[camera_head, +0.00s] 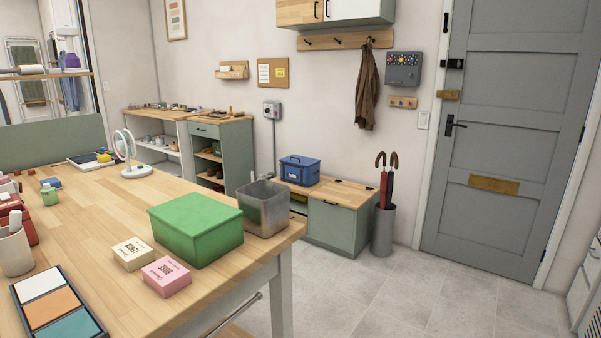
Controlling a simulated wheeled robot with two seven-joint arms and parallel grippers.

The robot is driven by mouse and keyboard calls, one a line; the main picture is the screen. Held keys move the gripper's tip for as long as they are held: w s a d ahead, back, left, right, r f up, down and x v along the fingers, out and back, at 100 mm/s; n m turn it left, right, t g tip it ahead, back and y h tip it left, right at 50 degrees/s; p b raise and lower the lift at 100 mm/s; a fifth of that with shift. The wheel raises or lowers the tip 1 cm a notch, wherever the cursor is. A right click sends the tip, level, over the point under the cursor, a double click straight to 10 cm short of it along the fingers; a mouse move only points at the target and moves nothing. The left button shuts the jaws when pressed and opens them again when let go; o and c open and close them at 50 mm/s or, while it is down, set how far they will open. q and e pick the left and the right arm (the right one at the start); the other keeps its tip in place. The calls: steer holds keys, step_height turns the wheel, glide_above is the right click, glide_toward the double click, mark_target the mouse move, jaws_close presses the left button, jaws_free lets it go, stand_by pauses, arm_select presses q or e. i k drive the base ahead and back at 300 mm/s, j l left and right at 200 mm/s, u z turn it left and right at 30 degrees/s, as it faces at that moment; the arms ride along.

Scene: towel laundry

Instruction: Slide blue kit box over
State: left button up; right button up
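The blue kit box (300,170) has a handle on its lid and a pale label on its front. It sits on top of the low green cabinet with a wooden top (342,190) against the back wall. Neither of my grippers is in view.
A wooden table (90,215) fills the near left. On it are a green box (195,228), a metal bin (265,208) and two small cartons. An umbrella stand (383,232) stands right of the cabinet. Grey floor (430,290) is clear before the door (510,130).

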mark_target(302, 175)
steer(key=i+l+z, duration=0.25)
steer(key=i+z, duration=0.7)
steer(key=i, duration=0.15)
steer(key=i+l, duration=0.15)
steer(key=i, duration=0.55)
steer(key=i+l+u, duration=0.1)
steer(key=i, duration=0.6)
steer(key=i+j+u, duration=0.15)
steer(key=i+u, duration=0.5)
steer(key=u, duration=0.2)
steer(key=i+u, duration=0.4)
steer(key=i+l+u, duration=0.2)
steer(key=u, duration=0.2)
steer(key=i+j+u, duration=0.2)
steer(key=i+u, duration=0.25)
steer(key=i, duration=0.35)
steer(key=i+l+u, duration=0.1)
steer(key=i+u, duration=0.35)
steer(key=i, duration=0.3)
steer(key=i+j+z, duration=0.15)
steer(key=i+z, duration=0.25)
steer(key=i+j+z, duration=0.4)
steer(key=i, duration=0.25)
steer(key=i+j+z, duration=0.35)
steer(key=i, duration=0.1)
